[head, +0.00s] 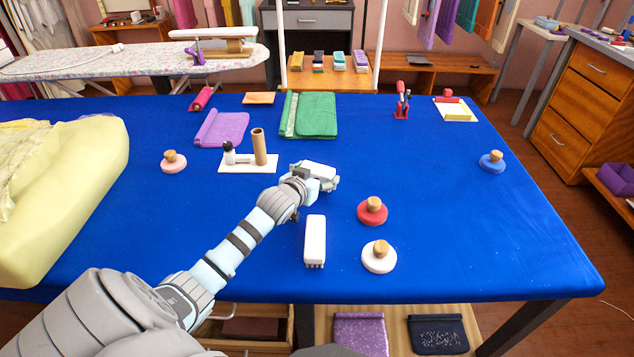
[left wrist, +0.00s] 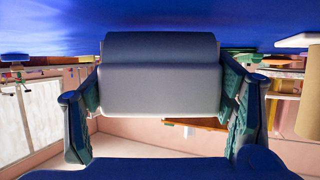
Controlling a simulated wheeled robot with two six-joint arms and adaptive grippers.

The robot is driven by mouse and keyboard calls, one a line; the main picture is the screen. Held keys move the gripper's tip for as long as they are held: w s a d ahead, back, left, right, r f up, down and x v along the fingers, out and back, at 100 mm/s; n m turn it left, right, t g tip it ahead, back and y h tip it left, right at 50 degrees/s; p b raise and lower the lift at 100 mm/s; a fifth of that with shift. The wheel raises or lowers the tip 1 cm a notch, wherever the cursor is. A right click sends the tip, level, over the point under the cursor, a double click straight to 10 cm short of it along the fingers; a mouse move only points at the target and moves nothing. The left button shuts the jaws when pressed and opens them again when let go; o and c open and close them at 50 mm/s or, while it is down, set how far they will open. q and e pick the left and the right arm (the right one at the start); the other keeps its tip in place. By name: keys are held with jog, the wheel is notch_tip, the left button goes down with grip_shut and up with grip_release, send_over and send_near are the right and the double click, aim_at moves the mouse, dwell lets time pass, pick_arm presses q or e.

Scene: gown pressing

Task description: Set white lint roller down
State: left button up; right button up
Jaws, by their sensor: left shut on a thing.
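My left gripper (head: 326,183) reaches over the middle of the blue table (head: 440,250). In the left wrist view it is shut on the white lint roller (left wrist: 160,88), a pale, wide body gripped at both ends between the fingers. In the head view the roller (head: 318,170) is small and partly hidden by the gripper. The blue tabletop shows close behind the roller in the wrist view; whether they touch I cannot tell. My right gripper is not in view.
A white tray (head: 262,168) with a brown cylinder (head: 259,147) stands left of the gripper. A white brush-like block (head: 315,238), a red disc (head: 371,213) and a white disc (head: 379,260) lie nearer. Yellow fabric (head: 75,190) covers the left end. The table's right side is mostly clear.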

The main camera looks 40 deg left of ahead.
pick_arm(q)
jog(key=o, duration=1.2)
jog(key=shift+f, duration=0.3)
jog(key=p+v, duration=0.4)
jog(key=v, duration=0.8)
jog(key=shift+r, duration=0.2)
jog(key=shift+w+f, duration=0.1)
jog(key=shift+a, duration=0.1)
